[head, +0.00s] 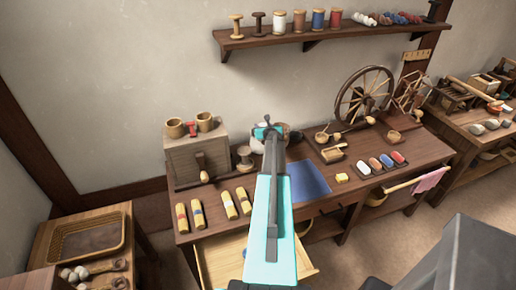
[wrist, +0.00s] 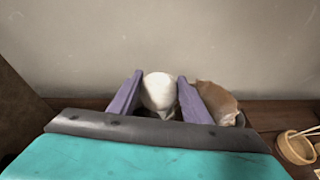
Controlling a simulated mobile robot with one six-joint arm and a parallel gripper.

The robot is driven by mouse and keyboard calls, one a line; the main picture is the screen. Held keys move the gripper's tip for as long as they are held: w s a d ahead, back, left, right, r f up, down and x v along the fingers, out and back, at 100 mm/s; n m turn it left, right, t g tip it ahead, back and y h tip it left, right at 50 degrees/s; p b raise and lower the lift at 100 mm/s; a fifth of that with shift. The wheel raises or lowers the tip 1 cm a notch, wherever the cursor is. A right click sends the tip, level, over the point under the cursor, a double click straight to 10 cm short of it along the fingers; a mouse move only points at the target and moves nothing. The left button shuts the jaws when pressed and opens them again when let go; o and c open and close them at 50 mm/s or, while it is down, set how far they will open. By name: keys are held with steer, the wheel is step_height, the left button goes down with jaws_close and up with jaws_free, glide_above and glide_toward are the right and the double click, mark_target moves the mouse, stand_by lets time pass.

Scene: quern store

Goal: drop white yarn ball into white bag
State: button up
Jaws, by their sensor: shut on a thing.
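My gripper (wrist: 160,85) has its two purple fingers on either side of a rounded white shape, which I take for the white yarn ball (wrist: 159,92). In the head view my gripper (head: 267,131) is above the back of the wooden table, largely seen from behind. A pale white thing, probably the white bag (head: 257,146), shows just left of my arm, below the gripper. My arm hides part of it. In the wrist view I cannot clearly separate ball from bag.
A brown bag (wrist: 218,102) stands close right of the gripper. A wooden box (head: 197,157) with mugs on it is to the left. A spinning wheel (head: 363,97) stands at the right. A shelf with spools (head: 330,36) hangs above. An open drawer (head: 222,262) juts out in front.

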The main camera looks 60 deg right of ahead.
steer(key=shift+f, duration=0.15)
steer(key=o, duration=1.1)
steer(key=shift+s+a, duration=0.1)
steer(key=shift+b+v, duration=1.4)
steer(key=shift+v, duration=5.4)
